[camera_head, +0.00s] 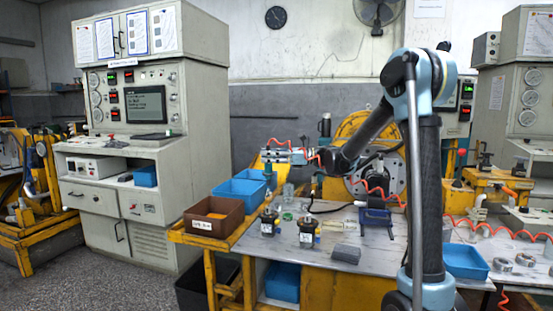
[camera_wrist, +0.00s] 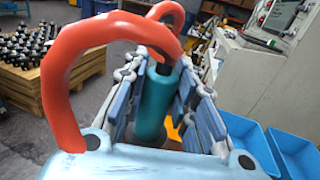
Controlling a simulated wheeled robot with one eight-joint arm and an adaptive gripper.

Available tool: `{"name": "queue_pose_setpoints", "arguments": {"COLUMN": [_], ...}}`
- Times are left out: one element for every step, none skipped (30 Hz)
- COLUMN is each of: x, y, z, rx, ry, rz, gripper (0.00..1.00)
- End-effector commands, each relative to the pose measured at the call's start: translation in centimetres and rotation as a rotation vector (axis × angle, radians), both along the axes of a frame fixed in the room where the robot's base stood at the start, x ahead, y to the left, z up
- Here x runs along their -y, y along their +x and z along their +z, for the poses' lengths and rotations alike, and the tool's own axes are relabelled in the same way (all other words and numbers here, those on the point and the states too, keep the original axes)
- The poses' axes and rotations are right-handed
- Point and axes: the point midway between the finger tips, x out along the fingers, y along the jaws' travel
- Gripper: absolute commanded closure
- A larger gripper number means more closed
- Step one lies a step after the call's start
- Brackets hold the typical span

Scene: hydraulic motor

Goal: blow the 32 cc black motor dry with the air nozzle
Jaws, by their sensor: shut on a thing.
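My gripper (camera_head: 274,157) is level above the left part of the workbench, over the blue bins. It is shut on the teal air nozzle (camera_wrist: 153,105), which stands between the finger pads in the wrist view. In the head view the nozzle (camera_head: 269,173) hangs down at the fingertips. A red coiled hose (camera_wrist: 62,85) loops from it over my gripper. Two small black motors stand upright on the bench, a left one (camera_head: 268,223) and a right one (camera_head: 306,235). Their labels are too small to read, so I cannot tell which is 32 cc. The nozzle is apart from both.
A brown bin (camera_head: 191,225) and blue bins (camera_head: 225,197) stand at the bench's left edge. Glass jars (camera_head: 288,193), a grey block (camera_head: 346,254) and a blue fixture (camera_head: 376,217) share the bench. A blue tray (camera_head: 465,264) is at right. The front bench surface is partly clear.

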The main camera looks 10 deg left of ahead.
Motion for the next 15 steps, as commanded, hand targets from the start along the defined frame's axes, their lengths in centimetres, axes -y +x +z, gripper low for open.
{"name": "queue_pose_setpoints", "arguments": {"x": [0.0,0.0,-0.02,-0.03,-0.05,-0.07,-0.1,-0.12,-0.15,-0.16,-0.18,-0.2,-0.21,-0.22,-0.23], "y": [0.01,0.01,0.0,-0.01,-0.02,-0.04,-0.06,-0.06,-0.09,-0.1,-0.11,-0.12,-0.13,-0.13,-0.14], "z": [0.01,0.0,0.0,0.0,0.0,0.0,0.0,0.0,0.0,0.0,-0.02,-0.09,-0.18,-0.31,-0.54], "rx": [0.0,0.0,0.0,0.0,0.0,0.0,0.0,0.0,0.0,0.0,0.0,0.0,0.0,0.0,0.0], "ry": [0.0,0.0,0.0,0.0,0.0,0.0,0.0,0.0,0.0,0.0,0.0,0.0,0.0,0.0,0.0], "rz": [0.0,0.0,0.0,0.0,0.001,0.001,0.001,0.002,0.002,0.002,0.003,0.003,0.003,0.003,0.003], "gripper": [1.0,1.0,1.0,1.0,1.0,1.0,1.0,1.0,1.0,1.0,1.0,1.0,1.0,1.0,1.0]}}
